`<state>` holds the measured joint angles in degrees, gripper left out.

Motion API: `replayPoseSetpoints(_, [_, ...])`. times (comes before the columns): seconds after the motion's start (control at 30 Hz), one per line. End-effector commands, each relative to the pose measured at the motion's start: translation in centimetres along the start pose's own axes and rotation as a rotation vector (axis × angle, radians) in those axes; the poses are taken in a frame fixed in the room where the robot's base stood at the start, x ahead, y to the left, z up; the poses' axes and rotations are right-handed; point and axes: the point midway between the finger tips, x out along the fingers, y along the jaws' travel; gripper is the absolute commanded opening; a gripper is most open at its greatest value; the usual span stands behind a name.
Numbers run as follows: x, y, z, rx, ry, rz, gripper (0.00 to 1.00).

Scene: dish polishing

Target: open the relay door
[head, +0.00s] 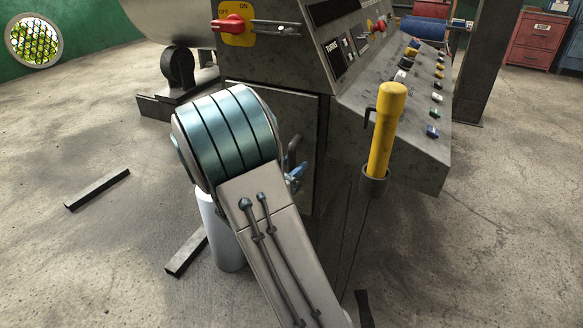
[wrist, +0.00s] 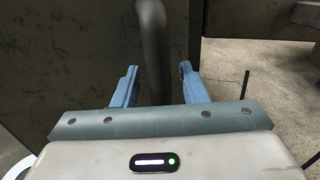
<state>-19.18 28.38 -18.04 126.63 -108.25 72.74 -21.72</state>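The relay door (head: 300,118) is a dark, worn metal panel on the front of the control cabinet. It looks shut, with my arm covering its left and lower part. In the wrist view the dark panel (wrist: 70,55) fills the left side. A grey, rounded upright handle (wrist: 155,45) stands out from it. My gripper (wrist: 158,68) is open, with one blue finger on each side of the handle and gaps showing on both sides. In the head view the blue fingers (head: 297,174) are small beside the door, partly hidden by my arm.
A sloped button panel (head: 425,110) juts out right of the door. A yellow-handled lever (head: 385,130) stands in front of it. A red rotary switch (head: 232,25) is above the door. Dark bars (head: 97,188) lie on the floor at left. Floor at far right is clear.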

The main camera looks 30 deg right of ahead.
Motion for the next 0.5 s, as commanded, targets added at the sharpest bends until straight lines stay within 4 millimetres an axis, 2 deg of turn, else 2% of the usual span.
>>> replayPoseSetpoints(0.23, [0.11,0.0,0.01,0.0,0.0,0.0,0.39])
replayPoseSetpoints(0.27, [0.11,-0.01,0.01,0.0,0.0,0.0,0.36])
replayPoseSetpoints(0.3, [0.1,-0.01,0.01,0.0,0.0,0.0,0.25])
replayPoseSetpoints(0.4, [0.1,-0.01,0.0,0.0,0.0,0.0,0.0])
replayPoseSetpoints(0.5, [0.09,-0.01,0.0,0.0,0.001,0.0,0.0])
